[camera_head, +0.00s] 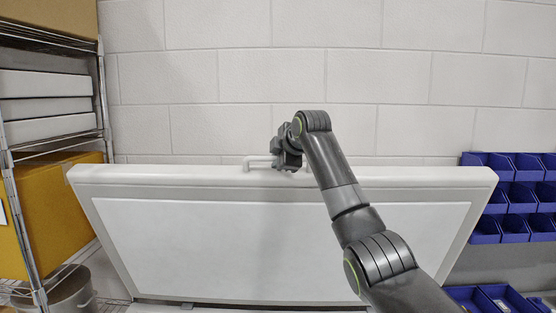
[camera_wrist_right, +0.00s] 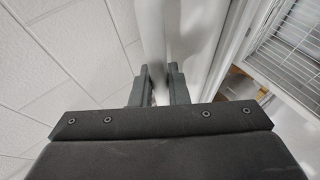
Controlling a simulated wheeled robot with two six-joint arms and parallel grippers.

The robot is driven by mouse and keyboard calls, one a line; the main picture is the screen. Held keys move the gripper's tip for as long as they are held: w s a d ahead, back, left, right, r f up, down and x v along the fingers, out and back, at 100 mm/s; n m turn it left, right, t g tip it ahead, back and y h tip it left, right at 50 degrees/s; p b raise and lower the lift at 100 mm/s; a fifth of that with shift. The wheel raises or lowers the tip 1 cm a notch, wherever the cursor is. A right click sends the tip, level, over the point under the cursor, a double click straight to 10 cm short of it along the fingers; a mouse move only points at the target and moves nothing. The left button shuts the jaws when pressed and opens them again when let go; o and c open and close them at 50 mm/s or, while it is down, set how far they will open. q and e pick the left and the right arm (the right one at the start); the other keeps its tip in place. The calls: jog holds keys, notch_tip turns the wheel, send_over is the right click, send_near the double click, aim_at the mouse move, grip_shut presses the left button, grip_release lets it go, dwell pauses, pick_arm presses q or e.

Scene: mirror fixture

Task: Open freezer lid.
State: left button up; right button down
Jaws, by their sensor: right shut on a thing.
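The white freezer lid (camera_head: 280,248) is raised, its inner panel facing me in the head view. A white handle (camera_head: 250,160) sits at the middle of the lid's top edge. My right gripper (camera_head: 287,162) is at this handle, with its arm reaching up across the front of the lid. In the right wrist view, the two dark fingers of the right gripper (camera_wrist_right: 160,85) are closed around the pale handle bar (camera_wrist_right: 152,30). My left gripper is in neither view.
A wire shelf (camera_head: 103,95) with boxes and a yellow carton (camera_head: 55,205) stands close at the left. Blue bins (camera_head: 505,195) hang at the right. A white block wall (camera_head: 400,90) is behind the lid. A metal pot (camera_head: 70,295) stands at the lower left.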

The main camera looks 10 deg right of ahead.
jog(key=c, duration=1.4)
grip_release()
jog(key=shift+w+f, duration=0.1)
jog(key=shift+f, duration=0.2)
jog(key=shift+s+d+r+b, duration=0.1)
jog(key=shift+s+r+b, duration=0.05)
jog(key=shift+s+b, duration=0.2)
jog(key=b+v, duration=0.7)
jog(key=v, duration=1)
jog(key=shift+r+b, duration=0.25)
jog(key=shift+b, duration=0.05)
jog(key=shift+w+f, duration=0.1)
jog(key=shift+w, duration=0.1)
